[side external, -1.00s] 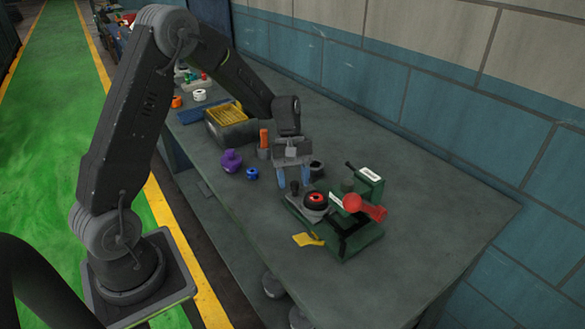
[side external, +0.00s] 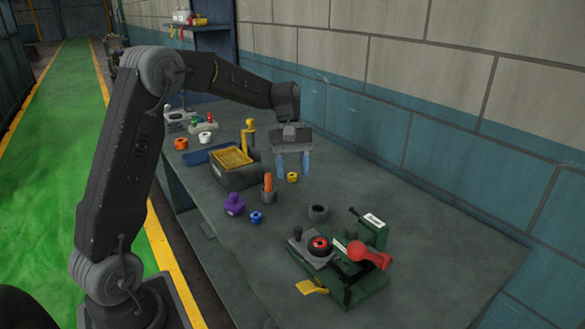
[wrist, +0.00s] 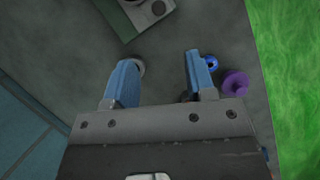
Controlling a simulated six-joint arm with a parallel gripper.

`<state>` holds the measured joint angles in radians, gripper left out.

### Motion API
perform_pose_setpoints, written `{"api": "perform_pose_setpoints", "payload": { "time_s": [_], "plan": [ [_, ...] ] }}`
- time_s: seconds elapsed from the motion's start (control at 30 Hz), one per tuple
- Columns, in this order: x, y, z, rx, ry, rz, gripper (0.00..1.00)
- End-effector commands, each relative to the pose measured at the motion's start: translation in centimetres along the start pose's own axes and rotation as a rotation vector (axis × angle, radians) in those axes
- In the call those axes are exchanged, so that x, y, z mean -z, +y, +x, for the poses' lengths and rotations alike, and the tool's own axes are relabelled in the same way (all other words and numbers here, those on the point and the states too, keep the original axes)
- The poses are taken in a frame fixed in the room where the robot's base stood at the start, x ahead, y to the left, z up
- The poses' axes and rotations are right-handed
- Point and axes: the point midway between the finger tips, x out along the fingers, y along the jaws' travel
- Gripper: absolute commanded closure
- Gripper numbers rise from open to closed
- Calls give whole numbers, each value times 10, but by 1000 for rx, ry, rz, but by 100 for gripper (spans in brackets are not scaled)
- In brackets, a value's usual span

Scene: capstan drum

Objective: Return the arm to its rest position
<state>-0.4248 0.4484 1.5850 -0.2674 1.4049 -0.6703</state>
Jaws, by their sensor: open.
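My gripper (side external: 293,165) is open and empty, with its two blue fingers pointing down. It hangs above the bench, clear of the objects, over the area behind the orange peg. The wrist view also shows its blue fingers apart (wrist: 158,82). The capstan fixture (side external: 340,262) is a green base at the near end of the bench. Part of a fixture shows at the top of the wrist view (wrist: 130,14).
The grey bench (side external: 420,235) has free room at right. A purple knob (side external: 234,204), a blue ring (side external: 256,217), an orange peg (side external: 268,183), a dark ring (side external: 318,212) and a yellow-topped box (side external: 233,160) stand on it. A tiled wall (side external: 450,150) runs behind.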

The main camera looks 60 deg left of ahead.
Motion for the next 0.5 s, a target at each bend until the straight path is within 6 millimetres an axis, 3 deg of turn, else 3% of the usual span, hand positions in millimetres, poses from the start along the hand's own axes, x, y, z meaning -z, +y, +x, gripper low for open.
{"api": "perform_pose_setpoints", "payload": {
  "time_s": [0.27,0.37,0.5],
  "plan": [
    [-4,0,-1,-2,7,12,50],
    [-20,-3,-7,-9,44,68,50],
    [-64,-16,-18,-25,151,235,50]
  ]
}}
